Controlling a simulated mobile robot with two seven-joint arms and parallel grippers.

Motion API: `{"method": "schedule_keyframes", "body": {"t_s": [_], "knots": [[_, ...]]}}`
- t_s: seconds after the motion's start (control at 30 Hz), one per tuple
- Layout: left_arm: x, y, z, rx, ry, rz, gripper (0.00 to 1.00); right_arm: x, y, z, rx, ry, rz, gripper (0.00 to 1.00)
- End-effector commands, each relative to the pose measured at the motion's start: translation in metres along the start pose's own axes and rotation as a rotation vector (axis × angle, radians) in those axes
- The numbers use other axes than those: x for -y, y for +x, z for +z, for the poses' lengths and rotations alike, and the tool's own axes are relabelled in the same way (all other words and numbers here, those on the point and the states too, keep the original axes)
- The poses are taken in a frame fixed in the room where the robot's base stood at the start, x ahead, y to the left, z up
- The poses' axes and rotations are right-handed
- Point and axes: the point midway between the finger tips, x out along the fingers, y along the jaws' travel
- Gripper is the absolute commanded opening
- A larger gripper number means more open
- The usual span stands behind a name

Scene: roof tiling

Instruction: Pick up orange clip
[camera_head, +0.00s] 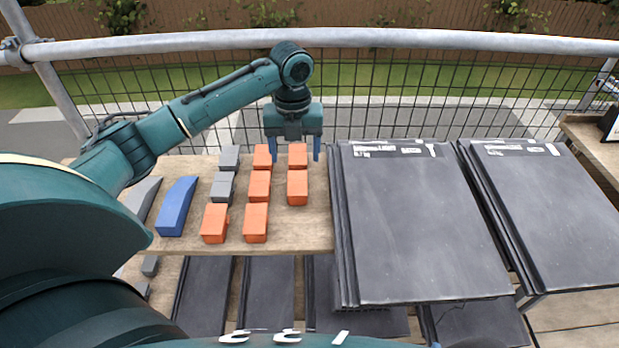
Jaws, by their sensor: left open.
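Several orange clips sit in rows on a wooden board (310,228). My left gripper (296,153) points down, open, at the far end of these rows. Its blue fingertips show on either side of the far right orange clip (297,156); whether they touch it I cannot tell. Another far orange clip (262,157) is just left of the left finger. Nearer are a middle clip (259,186), a right clip (297,188) and two front clips, one at left (214,223) and one at right (255,223). My right gripper is out of view.
Grey clips (222,187) and a blue wedge-shaped piece (177,206) lie left of the orange ones. Stacked dark tiles (420,230) stand close on the right, with another stack (550,205) beyond. A metal rail (400,39) with wire mesh runs behind.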

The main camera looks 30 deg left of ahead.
Motion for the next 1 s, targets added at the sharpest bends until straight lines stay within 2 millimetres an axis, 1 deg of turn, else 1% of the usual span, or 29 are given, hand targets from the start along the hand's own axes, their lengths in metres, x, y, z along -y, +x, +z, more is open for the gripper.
{"method": "schedule_keyframes", "body": {"t_s": [0.07, 0.13, 0.3, 0.4, 0.67, 0.9, 1.0], "knots": [[-0.001, 0.006, 0.000, -0.002, 0.002, 0.003, 0.69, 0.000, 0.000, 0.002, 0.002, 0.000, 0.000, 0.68], [-0.001, 0.017, 0.000, -0.003, 0.002, 0.003, 0.69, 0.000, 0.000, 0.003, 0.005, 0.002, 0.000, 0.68], [-0.001, 0.051, -0.001, -0.003, 0.001, 0.004, 0.69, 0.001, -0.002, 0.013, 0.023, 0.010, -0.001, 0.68], [0.000, 0.066, 0.000, -0.003, 0.001, 0.001, 0.69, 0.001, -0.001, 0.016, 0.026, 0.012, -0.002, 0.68], [0.000, 0.086, 0.000, -0.001, 0.002, 0.001, 0.69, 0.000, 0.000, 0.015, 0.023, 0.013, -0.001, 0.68], [0.002, 0.121, -0.002, -0.001, 0.000, 0.001, 0.69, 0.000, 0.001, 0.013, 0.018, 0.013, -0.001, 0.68], [0.002, 0.129, -0.002, 0.001, 0.001, 0.000, 0.69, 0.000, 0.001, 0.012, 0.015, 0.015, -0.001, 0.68]]}}
